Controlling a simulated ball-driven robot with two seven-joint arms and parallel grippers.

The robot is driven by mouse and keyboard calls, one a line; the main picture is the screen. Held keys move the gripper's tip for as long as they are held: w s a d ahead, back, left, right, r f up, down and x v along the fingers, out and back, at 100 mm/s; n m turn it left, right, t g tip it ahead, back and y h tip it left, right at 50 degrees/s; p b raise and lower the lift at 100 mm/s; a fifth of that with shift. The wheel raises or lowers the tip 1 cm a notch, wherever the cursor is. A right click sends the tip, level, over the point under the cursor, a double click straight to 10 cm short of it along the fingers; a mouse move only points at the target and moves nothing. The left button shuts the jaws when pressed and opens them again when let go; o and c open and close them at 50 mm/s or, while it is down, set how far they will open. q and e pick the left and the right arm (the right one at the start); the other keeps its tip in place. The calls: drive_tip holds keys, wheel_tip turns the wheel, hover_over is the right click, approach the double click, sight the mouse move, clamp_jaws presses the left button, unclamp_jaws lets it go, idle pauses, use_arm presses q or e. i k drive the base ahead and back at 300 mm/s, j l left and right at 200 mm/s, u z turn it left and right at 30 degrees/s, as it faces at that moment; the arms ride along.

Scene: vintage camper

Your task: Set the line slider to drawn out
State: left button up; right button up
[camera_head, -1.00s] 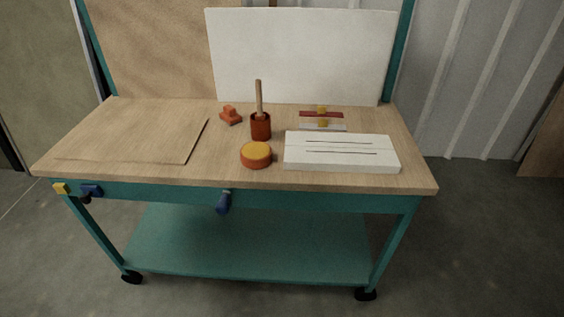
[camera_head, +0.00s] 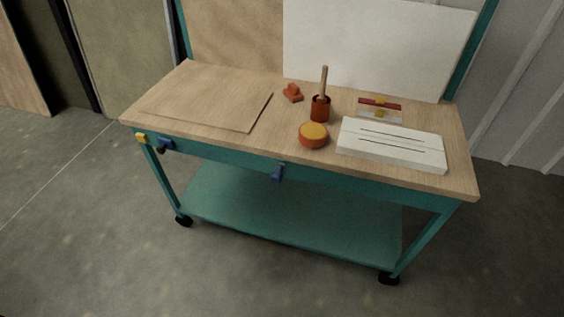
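I cannot tell for certain which part is the line slider. Neither of my grippers is in view.
A dark red cup (camera_head: 320,109) with a wooden handle and an orange block (camera_head: 292,93) stand behind the round case. A flat thin board (camera_head: 205,106) covers the left of the bench. A white panel (camera_head: 375,45) stands behind. Floor in front is clear.

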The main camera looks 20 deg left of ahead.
sight(164, 143)
drive_tip(key=u, duration=1.35)
